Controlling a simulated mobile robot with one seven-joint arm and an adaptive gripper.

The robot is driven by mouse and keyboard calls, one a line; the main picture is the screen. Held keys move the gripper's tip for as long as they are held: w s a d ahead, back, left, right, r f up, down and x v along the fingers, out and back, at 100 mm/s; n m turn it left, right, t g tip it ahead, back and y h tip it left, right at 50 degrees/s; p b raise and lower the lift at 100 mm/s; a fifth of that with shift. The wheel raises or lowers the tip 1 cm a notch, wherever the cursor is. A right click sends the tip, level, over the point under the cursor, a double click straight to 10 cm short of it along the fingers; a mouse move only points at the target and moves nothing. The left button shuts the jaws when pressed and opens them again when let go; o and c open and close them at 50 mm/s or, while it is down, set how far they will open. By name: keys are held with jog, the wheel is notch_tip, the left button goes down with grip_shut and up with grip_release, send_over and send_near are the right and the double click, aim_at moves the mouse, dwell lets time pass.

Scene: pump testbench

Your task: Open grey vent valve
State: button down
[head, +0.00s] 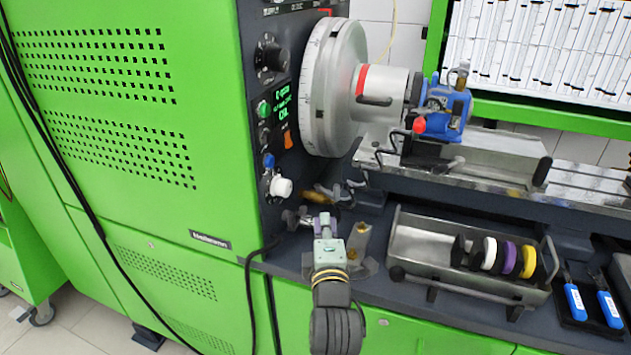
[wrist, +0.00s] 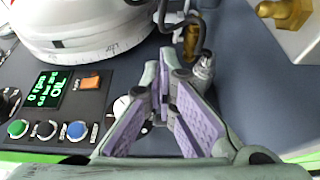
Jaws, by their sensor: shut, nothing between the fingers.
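My gripper (head: 324,224) is in front of the dark side of the green test bench in the head view. In the wrist view my gripper (wrist: 165,78) has its lilac-padded fingers meeting at the tips, with nothing held. A grey metal fitting (wrist: 205,68) stands just right of the fingertips, by a brass part and a dark hose. I cannot tell for sure whether this fitting is the grey vent valve. A white knob (head: 281,187) sits on the panel, up and left of my gripper; in the wrist view it is partly hidden behind the left finger.
The large round metal drum (head: 328,88) is above my gripper. A metal tray (head: 425,240) with coloured rings stands to the right. The control panel with a green display (wrist: 52,88) is at the wrist view's left. A brass fitting (wrist: 288,12) is at its upper right.

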jog(key=shift+w+f+b, duration=0.2)
jog(key=shift+f+b, duration=0.1)
jog(key=shift+b, duration=0.1)
jog(key=shift+w+b, duration=0.25)
jog(key=shift+b, duration=1)
jog(key=w+b, duration=0.1)
jog(key=b, duration=0.1)
jog(key=shift+f+b, duration=0.1)
jog(key=shift+b, duration=0.2)
jog(key=shift+w+a+b, duration=0.1)
jog(key=shift+w+b, duration=0.15)
jog(key=shift+b, duration=0.95)
jog(key=w+p, duration=0.3)
jog(key=w, duration=0.4)
jog(key=shift+w+a+r, duration=0.2)
jog(key=shift+a+r, duration=0.05)
jog(key=shift+r, duration=0.2)
